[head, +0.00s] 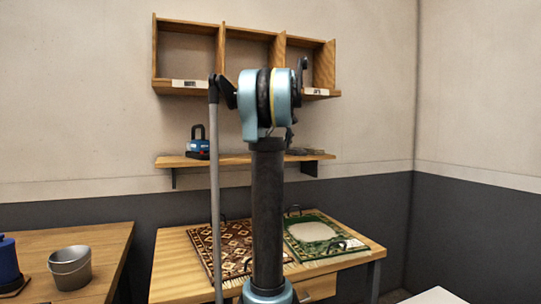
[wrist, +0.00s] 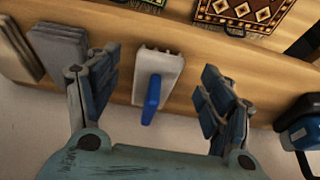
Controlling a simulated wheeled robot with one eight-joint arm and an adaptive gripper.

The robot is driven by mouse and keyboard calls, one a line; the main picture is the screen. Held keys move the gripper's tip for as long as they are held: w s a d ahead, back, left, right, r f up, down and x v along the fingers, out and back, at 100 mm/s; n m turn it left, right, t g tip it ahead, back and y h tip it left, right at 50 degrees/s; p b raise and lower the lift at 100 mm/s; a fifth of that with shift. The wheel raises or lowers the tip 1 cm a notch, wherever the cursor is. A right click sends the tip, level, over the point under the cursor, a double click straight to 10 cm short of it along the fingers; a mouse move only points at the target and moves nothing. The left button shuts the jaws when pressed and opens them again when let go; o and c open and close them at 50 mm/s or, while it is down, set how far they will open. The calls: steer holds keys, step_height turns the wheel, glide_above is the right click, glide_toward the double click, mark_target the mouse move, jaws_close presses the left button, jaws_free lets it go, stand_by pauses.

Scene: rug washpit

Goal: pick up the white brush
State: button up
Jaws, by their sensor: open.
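The white brush (wrist: 158,68) lies on the wooden wall shelf (wrist: 196,92) in the wrist view, with its blue handle (wrist: 151,100) pointing toward the wall. My gripper (wrist: 160,82) is open, with blue-padded fingers to the left and right of the brush. Clear gaps show between the brush and both fingers, and nothing is held. How far the fingertips are above the shelf is hard to tell. In the head view my arm stands in front of the shelf (head: 235,160), and the brush cannot be made out there.
Grey flat pieces (wrist: 60,50) lie left of the brush in the wrist view. A blue and black object (wrist: 300,125) stands on the right, close to the right finger. Below are a table with two patterned rugs (head: 325,235) and a metal bucket (head: 70,267). Cubbies (head: 250,33) hang above.

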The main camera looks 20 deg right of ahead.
steer(key=shift+x, duration=1.55)
steer(key=shift+d, duration=0.1)
steer(key=c, duration=1.2)
steer(key=shift+c, duration=0.2)
steer(key=shift+s+r, duration=0.1)
steer(key=s+r, duration=0.4)
steer(key=s, duration=0.3)
steer(key=s+r, duration=0.4)
steer(key=s, duration=0.3)
steer(key=shift+d, duration=0.2)
steer(key=shift+w, duration=0.1)
